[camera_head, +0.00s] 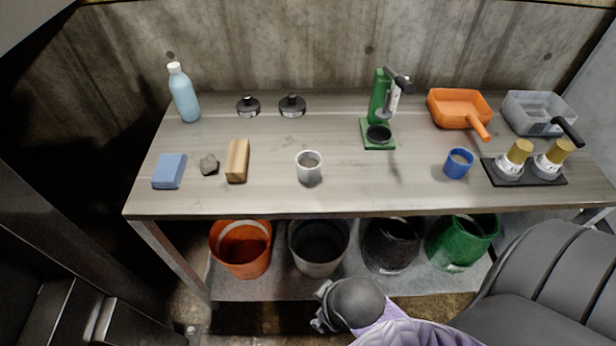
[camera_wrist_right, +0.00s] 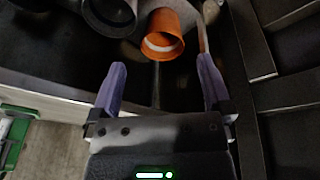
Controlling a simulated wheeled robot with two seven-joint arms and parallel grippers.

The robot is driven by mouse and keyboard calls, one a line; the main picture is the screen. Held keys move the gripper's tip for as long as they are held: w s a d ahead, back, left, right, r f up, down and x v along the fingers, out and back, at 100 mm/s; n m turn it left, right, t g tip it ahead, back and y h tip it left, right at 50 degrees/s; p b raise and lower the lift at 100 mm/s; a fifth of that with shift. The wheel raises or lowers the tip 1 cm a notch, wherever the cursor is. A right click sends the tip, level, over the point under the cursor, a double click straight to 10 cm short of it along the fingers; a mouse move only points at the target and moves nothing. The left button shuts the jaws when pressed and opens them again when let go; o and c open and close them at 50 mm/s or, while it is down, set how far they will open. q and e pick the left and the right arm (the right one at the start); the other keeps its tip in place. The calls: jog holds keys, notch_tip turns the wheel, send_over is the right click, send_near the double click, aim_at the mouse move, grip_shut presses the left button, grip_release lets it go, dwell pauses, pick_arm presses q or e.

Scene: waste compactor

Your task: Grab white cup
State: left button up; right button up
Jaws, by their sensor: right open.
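The white cup (camera_head: 309,168) stands upright near the front edge of the table (camera_head: 270,200), left of the middle in the head view. It looks open at the top, with grey inside. In the right wrist view my right gripper (camera_wrist_right: 162,85) is open, its two purple fingers apart with nothing between them. The white cup is not clearly seen in that view. In the head view part of my right arm (camera_head: 355,305) shows low in front of the table, but its fingers do not show. My left gripper is not in view.
A blue cup (camera_head: 457,165), green press (camera_head: 378,120), wooden block (camera_head: 237,161), blue sponge (camera_head: 169,171) and blue bottle (camera_head: 184,94) stand on the table. An orange bucket (camera_head: 241,249) and other buckets sit below. The tabletop around the white cup is clear.

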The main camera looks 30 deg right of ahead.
jog(key=w+d+r+n+t+h, duration=0.2)
jog(key=w+d+n, duration=0.1)
jog(key=w+n, duration=0.15)
jog(key=n+t+h, duration=0.5)
jog(key=n+t, duration=0.1)
jog(key=n, duration=1.5)
send_near(308, 161)
jog(key=shift+n, duration=0.65)
jog(key=b+x, duration=0.6)
jog(key=x, duration=0.1)
jog(key=shift+d+f, duration=0.1)
jog(key=shift+f, duration=0.2)
jog(key=shift+w+d+r, duration=0.1)
jog(key=shift+w, duration=0.05)
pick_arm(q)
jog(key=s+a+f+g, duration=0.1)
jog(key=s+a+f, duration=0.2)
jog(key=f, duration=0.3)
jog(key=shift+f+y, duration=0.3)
pick_arm(e)
jog(key=shift+r+t, duration=0.1)
jog(key=shift+t, duration=0.2)
